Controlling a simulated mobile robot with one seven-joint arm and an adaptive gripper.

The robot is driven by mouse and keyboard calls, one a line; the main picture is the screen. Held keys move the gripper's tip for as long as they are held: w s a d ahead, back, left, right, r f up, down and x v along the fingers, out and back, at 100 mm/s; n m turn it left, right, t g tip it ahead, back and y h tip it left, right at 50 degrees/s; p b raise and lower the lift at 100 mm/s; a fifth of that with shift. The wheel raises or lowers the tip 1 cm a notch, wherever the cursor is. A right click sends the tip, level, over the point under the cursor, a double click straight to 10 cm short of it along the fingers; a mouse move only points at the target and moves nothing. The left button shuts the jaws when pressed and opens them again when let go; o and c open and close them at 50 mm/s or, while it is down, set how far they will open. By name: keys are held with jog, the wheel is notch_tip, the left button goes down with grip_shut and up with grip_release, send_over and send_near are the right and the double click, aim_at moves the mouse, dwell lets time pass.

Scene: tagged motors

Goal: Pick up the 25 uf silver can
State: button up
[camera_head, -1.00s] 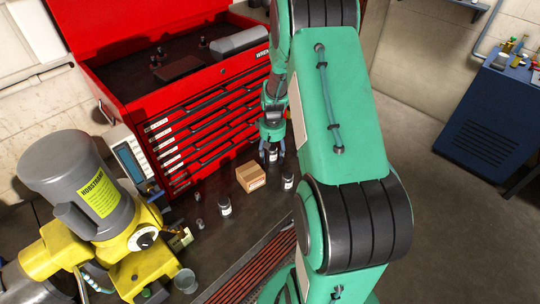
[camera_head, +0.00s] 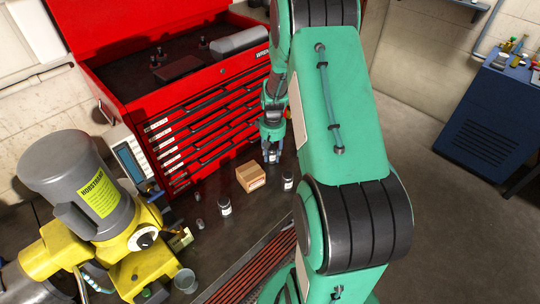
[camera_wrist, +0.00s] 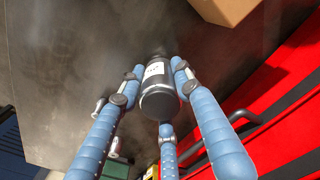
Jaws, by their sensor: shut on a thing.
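A silver can with a dark end and a white label (camera_wrist: 158,84) sits between the three blue fingers of my gripper (camera_wrist: 156,92) in the wrist view. The fingers are shut around its sides. The label print is too small to read surely. In the head view my gripper (camera_head: 272,141) points down at the bench beside the red tool chest, with the held can (camera_head: 273,157) showing at the fingertips. I cannot tell if the can is clear of the bench. Two similar cans stand apart, one right of the box (camera_head: 288,181) and one in front (camera_head: 224,205).
A cardboard box (camera_head: 250,177) stands close to the left of my gripper. The red tool chest (camera_head: 205,115) rises behind. Small metal parts (camera_head: 200,223) and a yellow and grey motor machine (camera_head: 95,200) are at left.

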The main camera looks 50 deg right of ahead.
notch_tip(320, 180, up, 28)
jog(key=p, duration=0.3)
